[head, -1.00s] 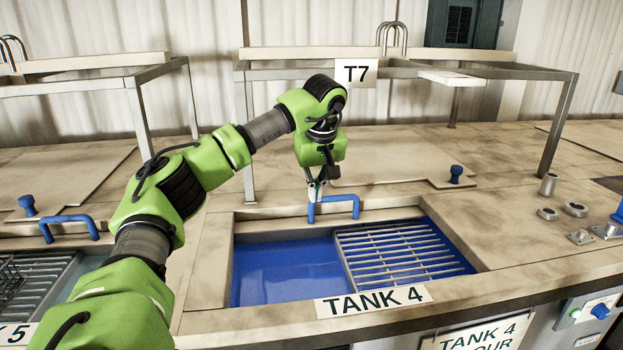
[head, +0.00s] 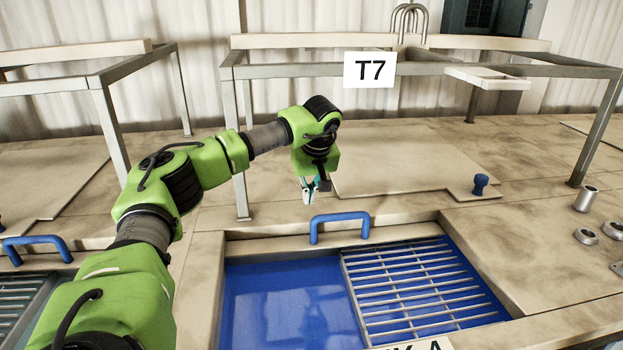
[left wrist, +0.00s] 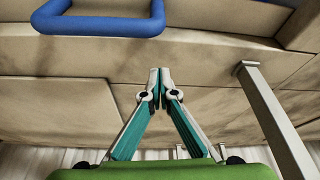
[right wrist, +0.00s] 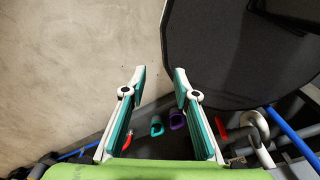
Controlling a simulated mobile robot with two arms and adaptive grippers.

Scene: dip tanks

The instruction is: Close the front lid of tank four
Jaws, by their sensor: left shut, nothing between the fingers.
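Tank four's opening (head: 290,290) is uncovered, showing blue liquid and a metal grate (head: 425,290) on its right side. A blue handle (head: 340,228) stands on the beige strip at the opening's back edge; it also shows top left in the left wrist view (left wrist: 98,27). The front lid's full extent is not clear. My left gripper (head: 309,189) is shut and empty, above and slightly left of the handle, apart from it. Its closed fingertips show in the left wrist view (left wrist: 160,76). My right gripper (right wrist: 158,76) is open and empty, away from the tank, above a floor.
A metal frame (head: 290,72) with a T7 sign (head: 369,70) stands behind the opening. Round metal fittings (head: 586,200) are at right. Another blue handle (head: 36,250) is at left.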

